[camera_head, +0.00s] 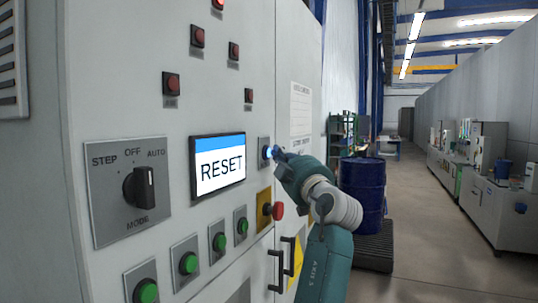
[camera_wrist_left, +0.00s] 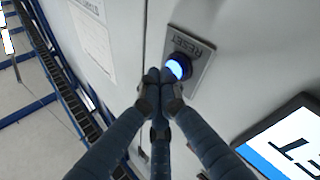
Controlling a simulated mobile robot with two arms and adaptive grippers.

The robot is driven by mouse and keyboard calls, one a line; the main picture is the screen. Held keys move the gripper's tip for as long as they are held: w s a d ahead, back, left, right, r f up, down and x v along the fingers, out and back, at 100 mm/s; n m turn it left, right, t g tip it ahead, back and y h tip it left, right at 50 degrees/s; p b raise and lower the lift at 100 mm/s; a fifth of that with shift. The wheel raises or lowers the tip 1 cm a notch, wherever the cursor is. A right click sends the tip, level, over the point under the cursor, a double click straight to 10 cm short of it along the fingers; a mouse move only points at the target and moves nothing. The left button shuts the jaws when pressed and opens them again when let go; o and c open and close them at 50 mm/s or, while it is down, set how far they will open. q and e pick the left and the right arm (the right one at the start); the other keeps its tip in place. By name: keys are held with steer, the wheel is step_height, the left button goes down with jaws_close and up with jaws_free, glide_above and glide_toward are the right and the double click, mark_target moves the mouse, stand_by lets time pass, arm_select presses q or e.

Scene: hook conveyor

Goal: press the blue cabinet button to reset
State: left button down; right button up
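The blue button (camera_head: 266,152) glows on a small plate on the grey cabinet (camera_head: 226,105), just right of the RESET screen (camera_head: 218,165). In the left wrist view the lit button (camera_wrist_left: 178,68) sits on a plate marked RESET. My left gripper (camera_head: 278,153) is right at the button. In the left wrist view its fingers (camera_wrist_left: 162,76) are closed together with nothing between them. The fingertips overlap the button's edge there; I cannot tell whether they touch it. My right gripper is in neither view.
A mode knob (camera_head: 139,188), green buttons (camera_head: 219,242) and a red stop button on a yellow plate (camera_head: 277,210) are on the same cabinet face. Black door handles (camera_head: 289,257) stick out below. A blue drum (camera_head: 363,190) stands behind my arm. The aisle at right is open floor.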

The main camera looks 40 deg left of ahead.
arm_select(q)
steer(key=shift+s+a, duration=0.1)
steer(key=shift+a, duration=0.3)
stand_by(0.6)
steer(key=shift+d+b, duration=0.1)
steer(key=shift+b, duration=0.2)
steer(key=shift+d+b, duration=0.3)
steer(key=shift+d, duration=0.35)
steer(key=shift+w, duration=0.2)
steer(key=shift+w+d+b, duration=0.2)
steer(key=shift+d, duration=0.6)
steer(key=shift+w+d+b, duration=0.15)
steer(key=shift+d+b, duration=0.05)
steer(key=shift+d, duration=0.65)
steer(key=shift+w+d+b, duration=0.2)
steer(key=shift+d, duration=0.6)
